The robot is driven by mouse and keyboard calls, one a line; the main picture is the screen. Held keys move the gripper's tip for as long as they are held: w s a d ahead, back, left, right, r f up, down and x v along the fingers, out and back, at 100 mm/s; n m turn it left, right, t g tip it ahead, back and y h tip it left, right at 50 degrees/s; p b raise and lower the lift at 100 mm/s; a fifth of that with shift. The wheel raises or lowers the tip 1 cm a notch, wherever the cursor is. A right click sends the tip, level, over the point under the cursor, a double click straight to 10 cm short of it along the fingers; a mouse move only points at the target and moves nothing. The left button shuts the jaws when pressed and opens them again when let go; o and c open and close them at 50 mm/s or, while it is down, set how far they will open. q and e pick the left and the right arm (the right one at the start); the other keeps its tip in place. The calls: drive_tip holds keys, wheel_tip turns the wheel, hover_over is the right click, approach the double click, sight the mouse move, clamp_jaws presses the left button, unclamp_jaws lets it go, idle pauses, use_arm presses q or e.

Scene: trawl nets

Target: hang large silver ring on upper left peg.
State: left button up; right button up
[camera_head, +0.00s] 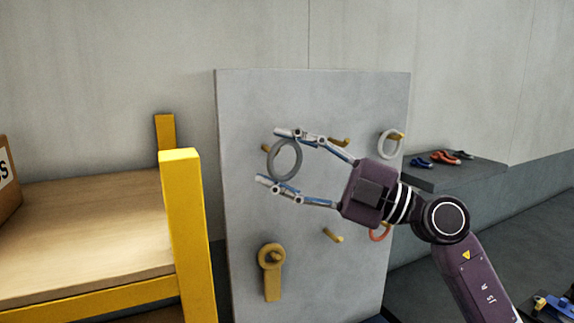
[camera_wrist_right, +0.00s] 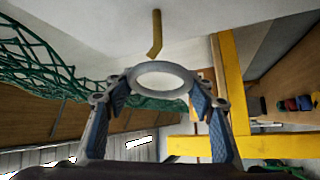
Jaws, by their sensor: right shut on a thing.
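The large silver ring (camera_head: 298,166) is held between the two fingers of my right gripper (camera_head: 269,156), in front of the grey board. In the right wrist view the ring (camera_wrist_right: 160,95) sits between the fingertips of the gripper (camera_wrist_right: 160,84). The upper left peg (camera_head: 266,148), a short yellow one, shows just left of the ring in the head view. In the wrist view the peg (camera_wrist_right: 156,32) ends just beyond the ring's far rim, and its tip does not show through the ring's opening. My left gripper is not in view.
The grey board (camera_head: 240,220) carries other yellow pegs, a white ring (camera_head: 383,148) at upper right, a red ring (camera_head: 377,236) and a yellow piece (camera_head: 271,280) at lower left. A yellow-framed wooden shelf (camera_head: 190,235) stands left. Green netting (camera_wrist_right: 45,60) shows in the wrist view.

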drive_tip(key=w, duration=0.2)
drive_tip(key=w+a+b, duration=0.1)
drive_tip(key=w, duration=0.1)
drive_tip(key=w+a+f, duration=0.1)
drive_tip(key=w, duration=0.1)
drive_tip(key=shift+a+b, duration=0.25)
drive_tip(key=shift+b, duration=0.05)
drive_tip(key=shift+w+f, duration=0.1)
drive_tip(key=shift+f, duration=0.1)
idle(0.3)
idle(0.3)
drive_tip(key=o, duration=1.4)
drive_tip(key=shift+o, duration=0.2)
